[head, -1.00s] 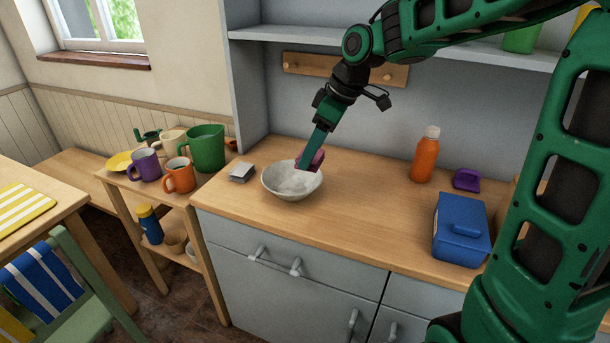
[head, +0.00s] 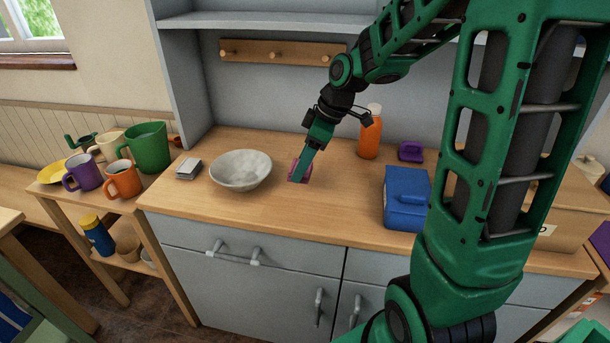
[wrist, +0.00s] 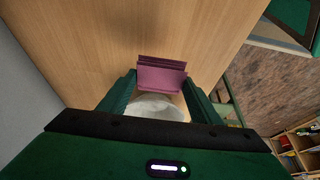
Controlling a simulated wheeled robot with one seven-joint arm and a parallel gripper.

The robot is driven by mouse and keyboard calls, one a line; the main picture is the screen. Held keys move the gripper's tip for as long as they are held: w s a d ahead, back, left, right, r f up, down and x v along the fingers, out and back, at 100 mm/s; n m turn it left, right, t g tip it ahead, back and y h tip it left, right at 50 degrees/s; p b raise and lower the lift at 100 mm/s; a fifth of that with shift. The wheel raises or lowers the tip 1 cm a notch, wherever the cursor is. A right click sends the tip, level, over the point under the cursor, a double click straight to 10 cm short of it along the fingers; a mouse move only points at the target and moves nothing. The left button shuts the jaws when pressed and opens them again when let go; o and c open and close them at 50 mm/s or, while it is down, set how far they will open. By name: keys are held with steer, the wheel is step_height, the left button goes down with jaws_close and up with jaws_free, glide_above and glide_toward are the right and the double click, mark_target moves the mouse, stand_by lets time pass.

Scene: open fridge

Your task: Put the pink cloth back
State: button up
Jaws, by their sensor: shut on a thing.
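The pink cloth (head: 294,168) is a small folded piece at the tip of my gripper (head: 301,174), over the counter just right of the bowl. My gripper points down and is shut on it. In the wrist view the cloth (wrist: 161,74) shows between the two green fingers (wrist: 160,86), with several layered folds. I cannot tell whether the cloth touches the counter. The pale grey bowl (head: 240,170) stands upright on the wooden counter (head: 255,208). Part of the bowl (wrist: 155,108) also shows behind the cloth in the wrist view.
A blue box (head: 405,199), an orange bottle (head: 370,136) and a purple item (head: 410,151) stand to the right. A small grey stack (head: 189,168) lies left of the bowl. A peg rail (head: 282,53) is on the back wall. The counter's front middle is clear.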

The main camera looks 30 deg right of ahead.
steer(key=shift+w+d+f, duration=0.35)
steer(key=shift+d+f, duration=0.25)
steer(key=shift+d, duration=0.2)
steer(key=shift+f, duration=1.9)
steer(key=o, duration=1)
steer(key=shift+o, duration=0.2)
steer(key=v, duration=1.2)
